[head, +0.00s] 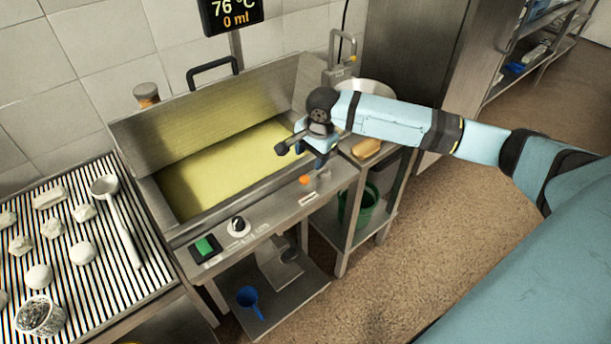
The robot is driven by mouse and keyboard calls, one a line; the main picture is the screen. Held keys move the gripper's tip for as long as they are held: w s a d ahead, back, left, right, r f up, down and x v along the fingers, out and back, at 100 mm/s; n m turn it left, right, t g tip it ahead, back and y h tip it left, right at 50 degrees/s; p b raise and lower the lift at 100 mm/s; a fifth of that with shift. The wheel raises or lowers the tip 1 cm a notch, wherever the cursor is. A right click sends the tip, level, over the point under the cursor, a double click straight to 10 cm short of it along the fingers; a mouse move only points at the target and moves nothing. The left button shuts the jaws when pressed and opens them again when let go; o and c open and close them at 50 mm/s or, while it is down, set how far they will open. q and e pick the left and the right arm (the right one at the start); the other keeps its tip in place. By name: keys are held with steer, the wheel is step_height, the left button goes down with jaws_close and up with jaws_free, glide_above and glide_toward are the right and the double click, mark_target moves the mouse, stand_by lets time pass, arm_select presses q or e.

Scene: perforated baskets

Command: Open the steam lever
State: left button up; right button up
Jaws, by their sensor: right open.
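My right gripper (321,162) hangs at the right front corner of a steel vat (158,203), with its blue fingers pointing down. It is open, and I see nothing held in it. Just below it, on the vat's front panel (268,221), is a small orange part (306,180) with a label beside it. This may be the steam lever's knob. The gripper looks close above it, but I cannot tell whether they touch. The rest of the lever is not clear. My left gripper is not in view.
The vat holds yellow liquid, with its lid (190,112) raised behind. A green switch (205,246) and a dial (238,226) sit on the panel. A striped rack (110,285) with pale lumps and a ladle (118,220) stands left. Open floor (440,230) lies right.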

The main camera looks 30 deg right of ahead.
mark_target(306, 176)
steer(key=f, duration=0.3)
steer(key=w+f, duration=0.1)
steer(key=f, duration=0.2)
steer(key=w+f, duration=0.1)
steer(key=f, duration=0.2)
steer(key=shift+a+f, duration=0.25)
steer(key=shift+f, duration=0.15)
steer(key=shift+s, duration=0.1)
steer(key=shift+c, duration=0.2)
jaws_close()
